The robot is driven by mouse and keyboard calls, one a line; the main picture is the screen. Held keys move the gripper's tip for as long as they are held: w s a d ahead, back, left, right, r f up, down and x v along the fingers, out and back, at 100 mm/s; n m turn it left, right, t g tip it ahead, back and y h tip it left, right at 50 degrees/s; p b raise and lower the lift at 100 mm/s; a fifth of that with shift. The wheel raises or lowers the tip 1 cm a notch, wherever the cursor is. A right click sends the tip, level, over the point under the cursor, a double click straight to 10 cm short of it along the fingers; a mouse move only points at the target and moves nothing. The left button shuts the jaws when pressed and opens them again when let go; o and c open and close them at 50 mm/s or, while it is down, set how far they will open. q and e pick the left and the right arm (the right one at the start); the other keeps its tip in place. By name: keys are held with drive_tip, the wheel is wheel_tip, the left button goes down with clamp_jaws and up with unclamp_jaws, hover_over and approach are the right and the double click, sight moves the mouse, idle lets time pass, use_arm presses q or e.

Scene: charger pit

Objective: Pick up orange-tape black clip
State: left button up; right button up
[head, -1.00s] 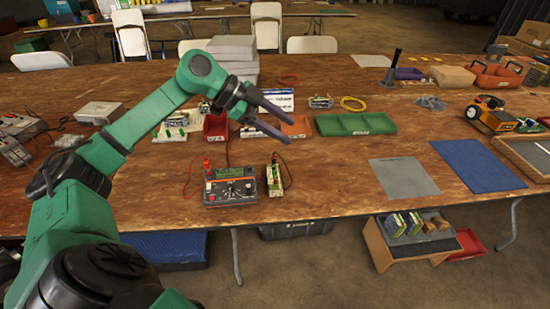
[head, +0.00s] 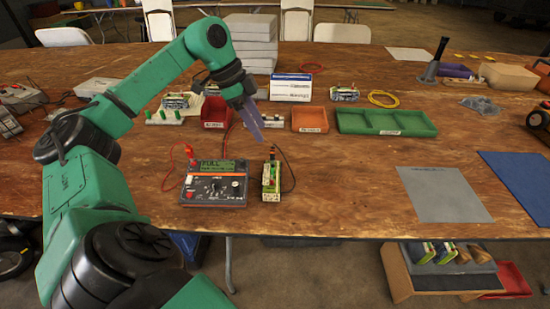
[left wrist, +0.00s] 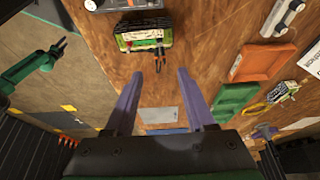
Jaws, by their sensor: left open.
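A small green and cream pack (head: 271,180) stands on the table, right of the orange and black tester (head: 214,187). A small black clip with a reddish mark (left wrist: 158,56) shows at the pack's near side in the left wrist view, and the pack (left wrist: 143,36) lies behind it. A black lead runs by the pack; the clip is too small to make out clearly in the head view. My left gripper (head: 257,136) is open and empty, above and just behind the pack. In the left wrist view its fingertips (left wrist: 158,72) straddle the clip's line, apart from it. My right gripper (left wrist: 61,42) is small at the left there; its opening is unclear.
Red (head: 215,111), orange (head: 309,119) and green (head: 386,122) trays stand behind. A white-fronted box (head: 291,87) stands farther back. A red lead (head: 171,165) loops left of the tester. A grey mat (head: 444,194) lies right. The wood between pack and mat is clear.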

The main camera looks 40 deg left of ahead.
sight(272, 158)
use_arm(q)
drive_tip(key=x, duration=0.9)
drive_tip(key=shift+w+d+f+b, duration=0.1)
drive_tip(key=shift+f+b, duration=0.2)
drive_tip(key=shift+f, duration=0.05)
clamp_jaws()
